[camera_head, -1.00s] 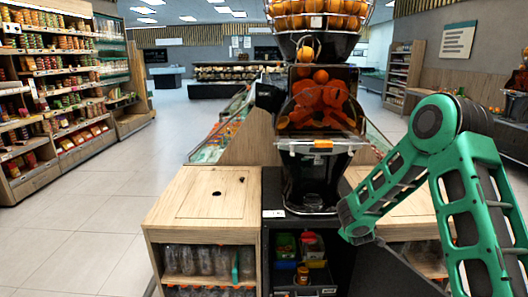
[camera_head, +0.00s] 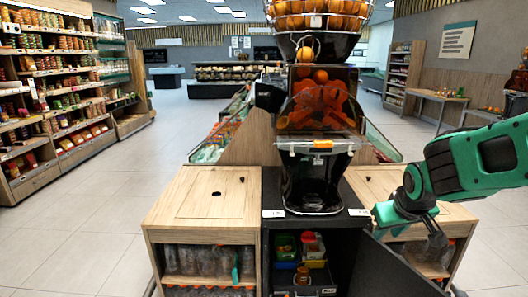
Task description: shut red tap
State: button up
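The juicer (camera_head: 318,175) stands on the dark cabinet in the middle, with oranges in the wire basket on top. A small orange-red piece (camera_head: 323,144), which looks like the red tap, sits at the front of the juicer above the dark spout recess. Its exact setting is too small to tell. My gripper (camera_head: 436,240) is at the right, low over the right wooden counter, well apart from the tap and to its lower right. It is small and partly hidden by its own wrist, so I cannot tell its opening. I see nothing held in it.
Wooden counters flank the juicer; bottles stand under the left counter (camera_head: 184,197). The dark cabinet door (camera_head: 398,272) hangs open at the lower right, below my arm. Coloured items sit inside the cabinet (camera_head: 345,275). The space in front of the juicer is clear.

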jog(key=s+a+r+g+y, duration=0.1)
jog(key=s+a+r, duration=0.15)
jog(key=s, duration=0.75)
jog(key=s+d+f+m+g, duration=0.1)
jog(key=s+d+m+g, duration=0.1)
jog(key=s+d, duration=0.3)
jog(key=s+d+f+m+g, duration=0.1)
jog(key=s+d+m+g, duration=0.2)
jog(key=s, duration=0.9)
jog(key=d+m, duration=0.2)
jog(key=d, duration=0.1)
jog(key=shift+f+y, duration=0.3)
jog(key=shift+f, duration=0.05)
jog(key=shift+w+f, duration=0.25)
jog(key=shift+w, duration=0.45)
